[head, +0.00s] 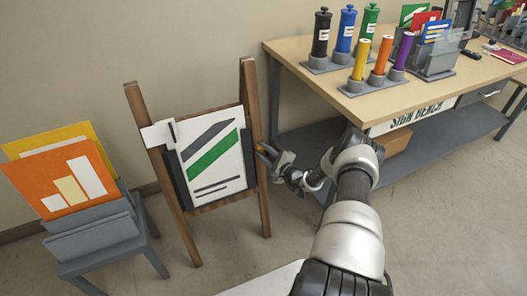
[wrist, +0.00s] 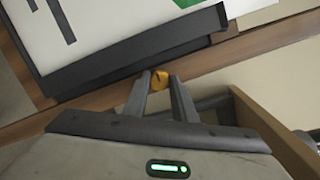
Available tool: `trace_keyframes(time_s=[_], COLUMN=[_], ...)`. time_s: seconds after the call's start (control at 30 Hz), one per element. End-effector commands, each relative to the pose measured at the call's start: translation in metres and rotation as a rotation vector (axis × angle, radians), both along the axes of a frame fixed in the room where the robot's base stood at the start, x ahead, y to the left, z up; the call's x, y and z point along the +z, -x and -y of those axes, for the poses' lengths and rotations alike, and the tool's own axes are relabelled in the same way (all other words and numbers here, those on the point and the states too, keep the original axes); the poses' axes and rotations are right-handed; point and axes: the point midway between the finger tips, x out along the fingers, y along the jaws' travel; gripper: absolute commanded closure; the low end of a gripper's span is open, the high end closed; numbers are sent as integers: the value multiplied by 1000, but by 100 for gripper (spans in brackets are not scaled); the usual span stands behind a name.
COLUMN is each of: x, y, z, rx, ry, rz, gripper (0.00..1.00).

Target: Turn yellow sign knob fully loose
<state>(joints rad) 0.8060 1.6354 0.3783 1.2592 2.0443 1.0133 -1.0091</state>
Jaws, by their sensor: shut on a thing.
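In the head view my gripper (head: 268,155) reaches the right post of the easel, and the knob is mostly hidden by the fingers. The sign (head: 212,158) is a white panel with grey and green stripes in a dark frame, held on the wooden easel (head: 181,219).
A grey rack (head: 93,239) with orange and yellow signs stands left of the easel. At the right, the sign bench (head: 295,45) holds coloured tubes and a grey sorter (head: 433,61). Open floor lies in front of the easel.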

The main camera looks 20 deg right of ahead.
Motion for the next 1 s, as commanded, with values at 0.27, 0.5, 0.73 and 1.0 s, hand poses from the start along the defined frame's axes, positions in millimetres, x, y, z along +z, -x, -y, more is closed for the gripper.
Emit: trace_keyframes(time_s=[0.27,0.5,0.73,1.0], x=[-3,-3,-2,0], y=[2,2,2,2], z=[1,1,1,1], rx=[6,7,6,7], ry=[46,48,46,46], rz=[-5,-4,-4,-1], gripper=[98,98,68,68])
